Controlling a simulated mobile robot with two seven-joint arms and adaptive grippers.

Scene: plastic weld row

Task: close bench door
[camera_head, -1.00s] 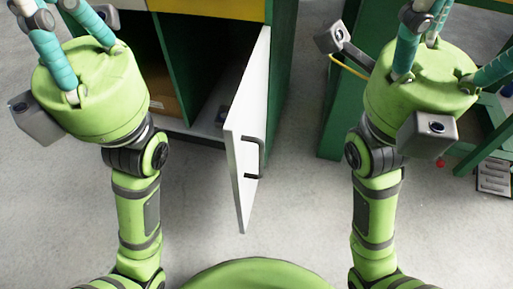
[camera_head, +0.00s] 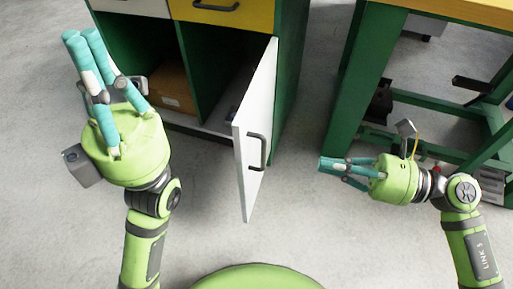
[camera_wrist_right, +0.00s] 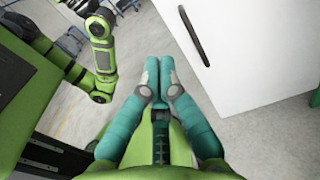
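The bench door (camera_head: 256,125) is a white panel with a black bar handle (camera_head: 257,152). It stands open, swung out from the green bench cabinet (camera_head: 290,85) toward me. My right gripper (camera_head: 326,163) is to the right of the door, apart from it, pointing left with its teal fingertips together and empty. In the right wrist view, the gripper (camera_wrist_right: 159,66) shows with the door's white face (camera_wrist_right: 250,55) and handle (camera_wrist_right: 193,35) ahead to the right.
The open compartment holds a brown box (camera_head: 172,86). Yellow (camera_head: 235,12) and white drawers are above. A green table (camera_head: 352,90) with a wooden top stands to the right. Grey floor (camera_head: 308,215) is clear around the door's lower end and between cabinet and table.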

